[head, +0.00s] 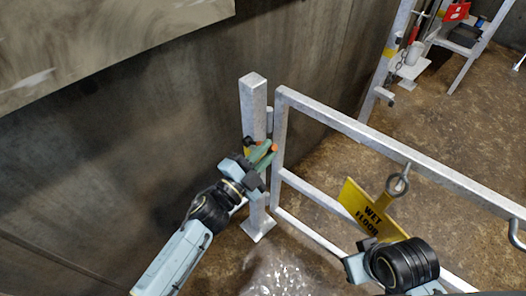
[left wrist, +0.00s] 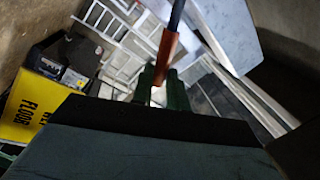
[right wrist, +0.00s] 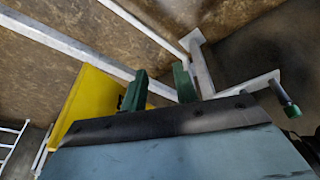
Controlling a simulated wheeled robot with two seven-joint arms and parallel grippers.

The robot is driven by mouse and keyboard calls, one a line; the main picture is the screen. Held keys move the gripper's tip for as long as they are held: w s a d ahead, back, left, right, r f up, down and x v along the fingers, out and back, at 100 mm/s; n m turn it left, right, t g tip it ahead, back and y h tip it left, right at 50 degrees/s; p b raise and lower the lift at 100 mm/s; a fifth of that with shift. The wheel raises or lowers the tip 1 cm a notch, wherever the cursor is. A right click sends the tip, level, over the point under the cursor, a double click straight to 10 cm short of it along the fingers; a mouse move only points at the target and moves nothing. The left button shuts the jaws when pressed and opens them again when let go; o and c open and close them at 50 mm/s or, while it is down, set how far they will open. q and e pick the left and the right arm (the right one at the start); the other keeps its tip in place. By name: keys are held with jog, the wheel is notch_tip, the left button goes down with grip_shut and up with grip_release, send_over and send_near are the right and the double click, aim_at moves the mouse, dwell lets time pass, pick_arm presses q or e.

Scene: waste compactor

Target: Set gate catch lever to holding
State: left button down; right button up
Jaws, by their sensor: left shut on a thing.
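The gate catch lever shows as an orange grip (head: 274,147) beside the top of the pale gate post (head: 253,100). In the left wrist view the orange grip (left wrist: 166,48) sits on a dark rod between the green fingers. My left gripper (head: 265,155) is shut on this grip; the fingers hide part of it. The lever's pivot is mostly hidden. The pale gate frame (head: 400,150) stands just right of the post. My right gripper (right wrist: 160,88) is open and empty, with its green fingers apart, low in front of the gate.
A yellow wet floor sign (head: 366,210) is at the gate, close to my right gripper. A dark wall (head: 150,120) rises behind and left of the post. A pale ladder-like frame (head: 385,65) stands behind the gate.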

pick_arm(q)
jog(key=c, duration=1.4)
grip_release()
jog(key=shift+s+a, duration=0.1)
